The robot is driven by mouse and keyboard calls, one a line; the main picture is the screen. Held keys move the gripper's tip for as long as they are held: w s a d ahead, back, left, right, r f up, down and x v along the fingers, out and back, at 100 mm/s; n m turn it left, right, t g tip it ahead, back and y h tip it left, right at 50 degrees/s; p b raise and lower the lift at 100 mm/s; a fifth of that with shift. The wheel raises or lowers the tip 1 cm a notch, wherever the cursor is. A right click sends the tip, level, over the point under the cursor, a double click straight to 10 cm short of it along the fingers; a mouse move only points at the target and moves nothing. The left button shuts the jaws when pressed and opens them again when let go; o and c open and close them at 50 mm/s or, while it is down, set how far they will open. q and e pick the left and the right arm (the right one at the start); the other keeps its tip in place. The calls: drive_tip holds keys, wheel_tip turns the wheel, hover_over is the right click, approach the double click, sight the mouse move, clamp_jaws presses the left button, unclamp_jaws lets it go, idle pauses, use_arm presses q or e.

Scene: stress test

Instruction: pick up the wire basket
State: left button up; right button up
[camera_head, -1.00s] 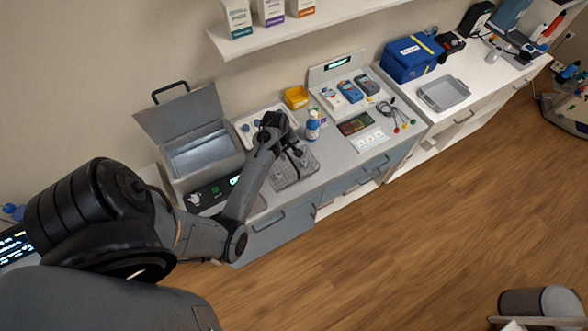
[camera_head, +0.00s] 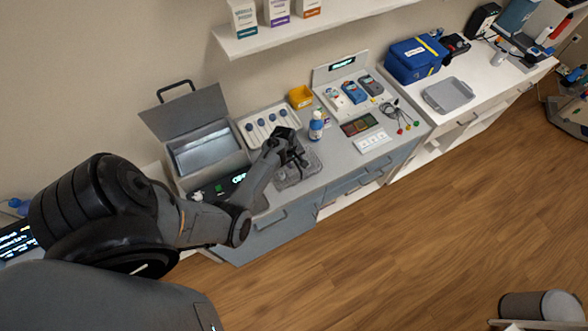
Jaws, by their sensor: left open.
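The wire basket (camera_head: 286,181) is a small grey mesh tray on the grey counter, beside the blue-capped bottle and in front of the rack of blue-topped items. My left gripper (camera_head: 297,160) reaches in from the left and is over the basket, its open fingers pointing down at it. The gripper and wrist hide part of the basket's back and middle. I cannot tell whether the fingers touch it. My right gripper is out of view.
A white rack (camera_head: 262,124) is behind. An open-lidded metal bath (camera_head: 205,154) stands to the left. A shelf (camera_head: 320,28) hangs above. Handheld meters (camera_head: 353,92) and cables (camera_head: 402,115) lie to the right.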

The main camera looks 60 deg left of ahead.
use_arm(q)
clamp_jaws()
drive_tip(key=shift+r, duration=0.15)
idle(0.5)
